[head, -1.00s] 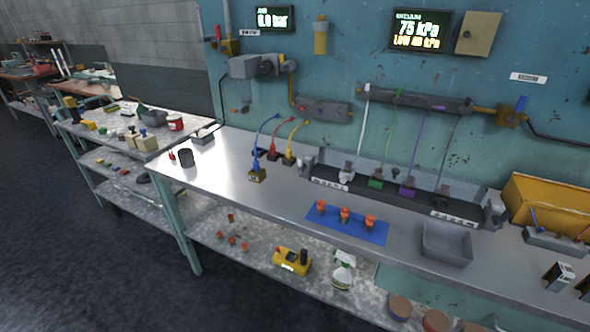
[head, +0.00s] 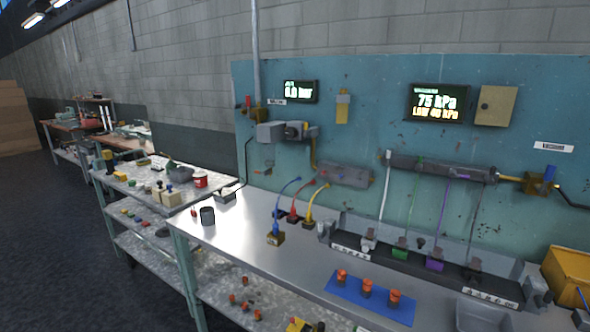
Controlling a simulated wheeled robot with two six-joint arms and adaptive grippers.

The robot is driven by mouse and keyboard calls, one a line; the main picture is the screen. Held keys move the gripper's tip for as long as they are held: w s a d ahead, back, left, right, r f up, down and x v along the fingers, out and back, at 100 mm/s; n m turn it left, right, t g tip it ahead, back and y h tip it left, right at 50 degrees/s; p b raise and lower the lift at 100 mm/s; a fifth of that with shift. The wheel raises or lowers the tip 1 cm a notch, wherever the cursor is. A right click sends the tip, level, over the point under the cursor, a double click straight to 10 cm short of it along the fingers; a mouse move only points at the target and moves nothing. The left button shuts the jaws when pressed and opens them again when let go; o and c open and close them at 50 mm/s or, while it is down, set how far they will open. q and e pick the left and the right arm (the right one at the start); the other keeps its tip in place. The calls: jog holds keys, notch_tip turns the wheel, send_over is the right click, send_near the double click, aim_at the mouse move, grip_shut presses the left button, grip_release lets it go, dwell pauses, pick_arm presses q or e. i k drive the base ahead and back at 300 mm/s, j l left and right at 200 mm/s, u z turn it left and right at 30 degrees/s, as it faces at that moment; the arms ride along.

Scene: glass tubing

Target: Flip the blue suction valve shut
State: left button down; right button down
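The blue suction valve (head: 541,186) is a brass valve body with a small blue handle (head: 549,174) on the teal wall panel at the far right. The handle stands up, tilted slightly. A brass pipe joins the valve on its left to a grey manifold (head: 440,168), and a dark hose leaves it on the right. A vacuum display (head: 436,103) to its upper left reads 75 kPa, with a second line that seems to say low 40 kPa. Neither of my grippers is in view.
A metal bench (head: 252,247) runs below the panel. A yellow bin (head: 568,272) stands below the valve.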

aim_at(541, 189)
jog(key=z, duration=1.5)
